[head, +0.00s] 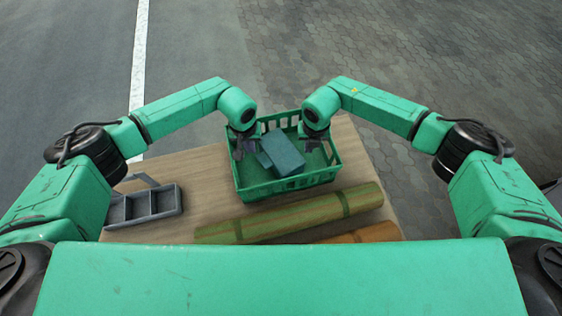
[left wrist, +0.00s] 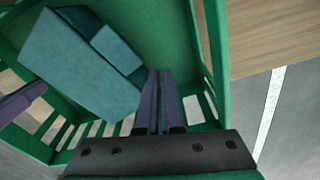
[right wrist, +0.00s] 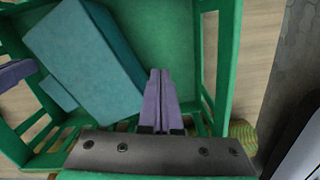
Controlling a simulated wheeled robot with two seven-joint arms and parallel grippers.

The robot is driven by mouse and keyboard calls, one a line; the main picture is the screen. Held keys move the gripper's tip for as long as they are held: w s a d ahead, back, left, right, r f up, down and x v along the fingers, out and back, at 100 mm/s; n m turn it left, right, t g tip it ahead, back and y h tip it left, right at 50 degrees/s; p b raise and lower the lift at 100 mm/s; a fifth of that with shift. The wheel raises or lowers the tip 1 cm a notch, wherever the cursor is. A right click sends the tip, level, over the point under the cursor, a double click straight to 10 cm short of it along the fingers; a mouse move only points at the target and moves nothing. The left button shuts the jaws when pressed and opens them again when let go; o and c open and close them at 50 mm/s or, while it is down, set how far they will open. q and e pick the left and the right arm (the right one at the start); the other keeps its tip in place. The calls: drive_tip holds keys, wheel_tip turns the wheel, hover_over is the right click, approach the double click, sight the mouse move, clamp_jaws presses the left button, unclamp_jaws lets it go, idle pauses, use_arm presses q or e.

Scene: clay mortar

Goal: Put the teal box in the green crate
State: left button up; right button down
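The teal box (head: 284,152) lies inside the green crate (head: 290,184), turned at an angle to the crate's walls. A smaller teal part (head: 264,160) shows at its left side; I cannot tell whether it belongs to the box. The box also shows in the left wrist view (left wrist: 75,68) and the right wrist view (right wrist: 85,50). My left gripper (left wrist: 158,75) has its purple fingers together, empty, at the crate's left, close beside the box. My right gripper (right wrist: 159,75) has its fingers together, empty, at the crate's right. Whether the box lies flat is unclear.
The crate stands on a wooden table (head: 190,170). A grey divided tray (head: 145,204) with a handle stands to its left. A green-yellow roll (head: 290,217) lies in front of the crate, with an orange roll (head: 365,234) nearer me. Bare table lies between tray and crate.

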use_arm(q)
drive_tip(key=shift+o, duration=1.2)
drive_tip(key=shift+a, duration=0.4)
use_arm(e)
drive_tip(key=shift+d, duration=0.4)
drive_tip(key=c, duration=1.1)
unclamp_jaws()
drive_tip(key=shift+r, duration=0.15)
use_arm(q)
wheel_tip(320, 180, up, 12)
drive_tip(key=shift+s, duration=0.45)
use_arm(e)
drive_tip(key=r, duration=0.7)
drive_tip(key=s+r, duration=0.1)
drive_tip(key=r, duration=0.3)
drive_tip(key=shift+r, duration=0.3)
use_arm(q)
drive_tip(key=shift+f, duration=0.1)
